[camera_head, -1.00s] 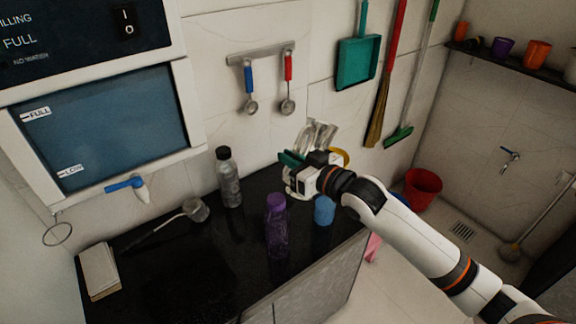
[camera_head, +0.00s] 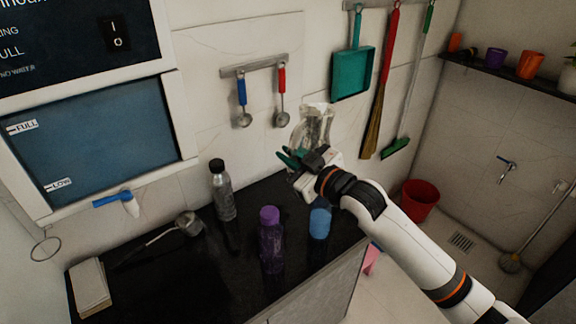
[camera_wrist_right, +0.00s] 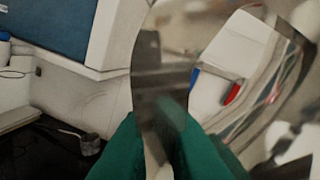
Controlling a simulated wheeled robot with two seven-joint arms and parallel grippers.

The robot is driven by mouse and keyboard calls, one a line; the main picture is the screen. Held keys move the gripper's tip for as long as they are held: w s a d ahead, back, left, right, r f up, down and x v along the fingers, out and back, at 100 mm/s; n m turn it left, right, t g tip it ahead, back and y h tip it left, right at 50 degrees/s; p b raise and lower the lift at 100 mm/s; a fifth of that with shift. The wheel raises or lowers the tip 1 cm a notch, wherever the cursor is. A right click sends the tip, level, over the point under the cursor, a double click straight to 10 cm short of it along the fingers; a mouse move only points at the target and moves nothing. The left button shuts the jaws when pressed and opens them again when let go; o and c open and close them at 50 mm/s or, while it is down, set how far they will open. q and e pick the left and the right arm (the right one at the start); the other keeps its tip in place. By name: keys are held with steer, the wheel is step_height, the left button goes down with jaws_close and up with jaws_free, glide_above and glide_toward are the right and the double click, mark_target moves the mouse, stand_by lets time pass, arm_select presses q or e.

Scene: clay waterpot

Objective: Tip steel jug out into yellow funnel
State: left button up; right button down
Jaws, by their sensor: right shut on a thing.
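The steel jug (camera_head: 314,122) is shiny and mirror-like, held above the back right of the black counter, near the wall. It fills much of the right wrist view (camera_wrist_right: 210,70), reflecting the room. My right gripper (camera_head: 289,157) is shut on it, with green fingers against its side; they also show in the right wrist view (camera_wrist_right: 165,150). The jug looks roughly upright in the head view, but its exact tilt is hard to tell. The yellow funnel does not show now; my gripper and arm cover the area below the jug. My left gripper is out of view.
Utensils hang on the wall behind. A red bucket (camera_head: 420,200) stands on the floor at right.

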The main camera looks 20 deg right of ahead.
steer(key=shift+s+r, duration=0.1)
steer(key=shift+r, duration=0.05)
steer(key=shift+n, duration=0.7)
step_height(320, 180, up, 5)
steer(key=p, duration=0.3)
steer(key=shift+p, duration=0.3)
steer(key=s+d+f+m+t+h+b, duration=0.1)
steer(key=s+f+m+h+b, duration=0.1)
steer(key=s+f, duration=0.4)
steer(key=s+d+f+m+t+h+b, duration=0.1)
steer(key=s+f+m+h+b, duration=0.2)
steer(key=f, duration=0.9)
steer(key=s+h+b, duration=0.2)
steer(key=s+b, duration=0.1)
steer(key=s, duration=0.1)
steer(key=shift+s, duration=0.25)
